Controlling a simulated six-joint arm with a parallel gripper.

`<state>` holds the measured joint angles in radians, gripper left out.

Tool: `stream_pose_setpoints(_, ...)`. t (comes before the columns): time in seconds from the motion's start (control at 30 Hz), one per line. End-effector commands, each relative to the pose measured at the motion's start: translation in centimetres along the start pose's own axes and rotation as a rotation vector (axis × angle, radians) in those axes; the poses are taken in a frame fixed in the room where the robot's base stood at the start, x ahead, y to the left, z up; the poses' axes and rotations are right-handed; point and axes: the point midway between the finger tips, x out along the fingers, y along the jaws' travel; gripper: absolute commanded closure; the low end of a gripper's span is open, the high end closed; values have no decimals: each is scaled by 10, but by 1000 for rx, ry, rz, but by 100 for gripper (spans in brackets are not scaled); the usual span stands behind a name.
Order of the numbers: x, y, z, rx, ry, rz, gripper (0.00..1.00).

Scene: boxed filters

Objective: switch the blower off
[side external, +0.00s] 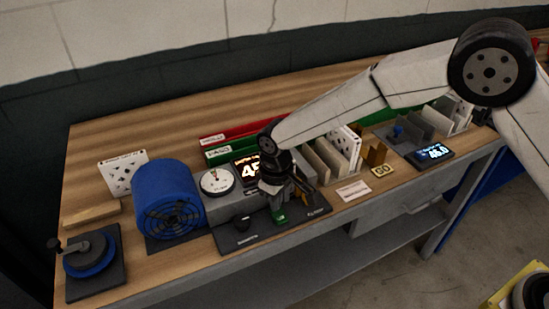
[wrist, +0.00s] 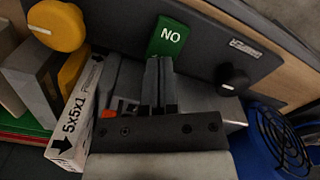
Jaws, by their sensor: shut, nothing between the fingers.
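A green rocker switch (side external: 280,216) sits on the dark control panel (side external: 270,228) at the bench's front edge. In the wrist view the green switch (wrist: 166,36) bears letters that appear upside down and read ON. A black knob (side external: 242,223) is on one side of it, and a yellow knob (wrist: 55,25) is on the other. The blue blower (side external: 168,197) with its round black grille stands left of the panel. My gripper (side external: 282,203) is over the panel, shut and empty. Its fingertips (wrist: 158,64) are right beside the switch; I cannot tell whether they touch it.
A dial gauge (side external: 217,181) and a lit display (side external: 246,171) stand behind the panel. Upright filters (side external: 345,147) and a small brass block marked 60 (side external: 381,169) are to the right. A crank turntable (side external: 90,262) sits at far left.

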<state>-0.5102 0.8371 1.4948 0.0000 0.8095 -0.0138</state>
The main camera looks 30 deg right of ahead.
Motion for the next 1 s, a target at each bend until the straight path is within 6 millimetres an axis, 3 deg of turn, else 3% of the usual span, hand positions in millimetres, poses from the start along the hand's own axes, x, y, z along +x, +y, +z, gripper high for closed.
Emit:
stream_pose_setpoints(0.67, 6, 0, 1, 0, -2, 0, 100)
stream_pose_setpoints(1.0, -8, 0, 0, 0, 0, 0, 100)
